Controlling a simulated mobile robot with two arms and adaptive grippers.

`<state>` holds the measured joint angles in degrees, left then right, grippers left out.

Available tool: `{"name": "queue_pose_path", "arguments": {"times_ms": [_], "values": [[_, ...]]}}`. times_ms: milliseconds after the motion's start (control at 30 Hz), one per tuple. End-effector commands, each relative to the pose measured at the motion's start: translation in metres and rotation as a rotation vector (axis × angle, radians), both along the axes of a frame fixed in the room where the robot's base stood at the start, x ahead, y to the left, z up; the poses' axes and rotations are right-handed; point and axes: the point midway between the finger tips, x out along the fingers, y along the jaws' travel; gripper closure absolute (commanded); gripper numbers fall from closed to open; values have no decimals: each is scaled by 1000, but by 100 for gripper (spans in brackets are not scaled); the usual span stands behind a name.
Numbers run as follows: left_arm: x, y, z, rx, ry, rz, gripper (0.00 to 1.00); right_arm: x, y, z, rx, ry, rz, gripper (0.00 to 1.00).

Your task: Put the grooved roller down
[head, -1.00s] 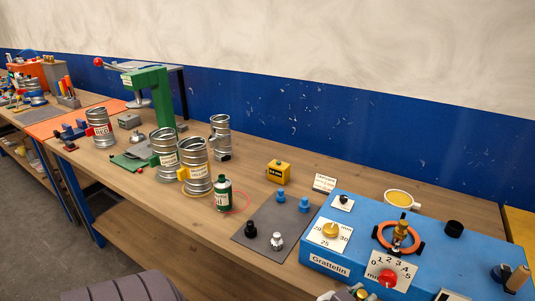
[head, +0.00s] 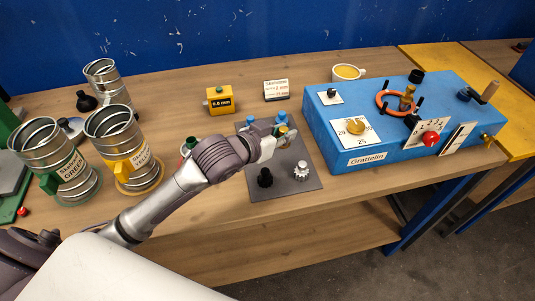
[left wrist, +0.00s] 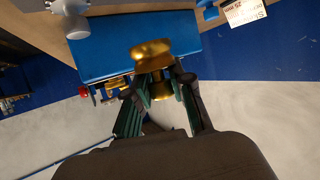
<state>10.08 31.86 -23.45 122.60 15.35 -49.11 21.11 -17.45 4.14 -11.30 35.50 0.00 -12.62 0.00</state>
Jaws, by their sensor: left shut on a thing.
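The grooved roller is brass-coloured, with a waist between two wider ends. My left gripper (head: 279,141) is shut on it above the grey mat (head: 254,189), near the mat's middle. In the left wrist view the brass roller (left wrist: 152,50) sits between the fingertips of the gripper (left wrist: 157,80). In the head view only a small brass part of the roller (head: 283,131) shows by the fingers. Whether it touches the mat I cannot tell. My right gripper is not in view.
On the mat stand a black roller (head: 265,178), a silver toothed roller (head: 302,171) and blue rollers (head: 281,117). The blue Grattelin machine (head: 366,158) is close on the right. Tins (head: 121,147) stand left, a yellow block (head: 220,100) behind. The mat's front is partly clear.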

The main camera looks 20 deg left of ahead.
Motion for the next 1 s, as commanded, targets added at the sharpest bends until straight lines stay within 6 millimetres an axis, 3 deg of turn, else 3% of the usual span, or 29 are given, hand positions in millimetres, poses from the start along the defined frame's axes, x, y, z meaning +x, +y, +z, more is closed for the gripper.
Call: {"name": "queue_pose_path", "arguments": {"times_ms": [100,267,533,1000], "values": [[29,11,9,13,-3,-50,100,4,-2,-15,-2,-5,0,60],[44,19,16,9,9,-76,100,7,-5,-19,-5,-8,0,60],[45,20,-27,5,14,-80,100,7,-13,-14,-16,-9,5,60],[45,19,-77,5,10,-81,100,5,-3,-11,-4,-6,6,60]]}}
